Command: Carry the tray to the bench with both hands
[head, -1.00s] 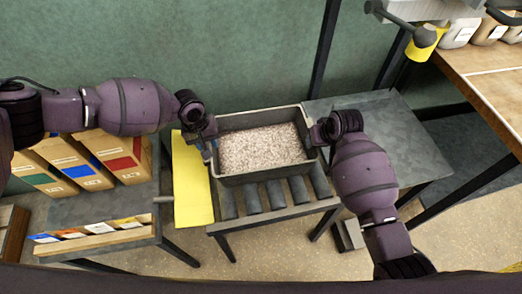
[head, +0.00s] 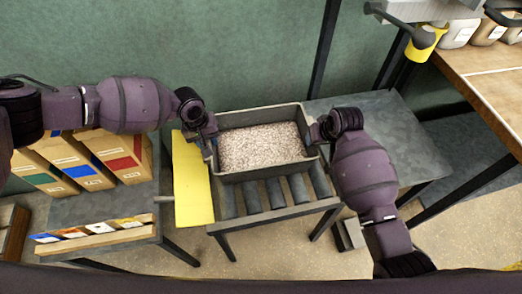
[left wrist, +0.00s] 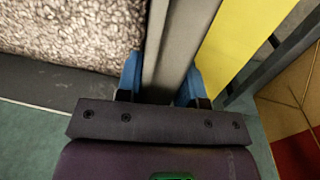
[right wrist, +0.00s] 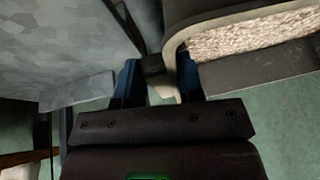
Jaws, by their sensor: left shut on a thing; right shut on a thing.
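The dark grey tray (head: 268,176), filled with pale speckled grain (head: 262,147), is over the roller stand (head: 275,212) in the middle of the head view. I cannot tell how much gap lies beneath it. My left gripper (head: 210,148) is shut on the tray's left wall; in the left wrist view the blue fingers (left wrist: 158,82) straddle that wall (left wrist: 178,40). My right gripper (head: 315,134) is at the tray's right side, shut on it; in the right wrist view its fingers (right wrist: 160,82) are beside the tray's rounded corner (right wrist: 172,45), their contact partly hidden. A wooden-topped bench (head: 470,65) stands at the upper right.
A yellow panel (head: 190,190) stands left of the rollers, beside a grey table (head: 105,208) with boxes (head: 120,150). Another grey table (head: 385,100) stands right of the tray. Jars (head: 460,33) and a yellow-and-grey fixture (head: 422,40) are near the bench.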

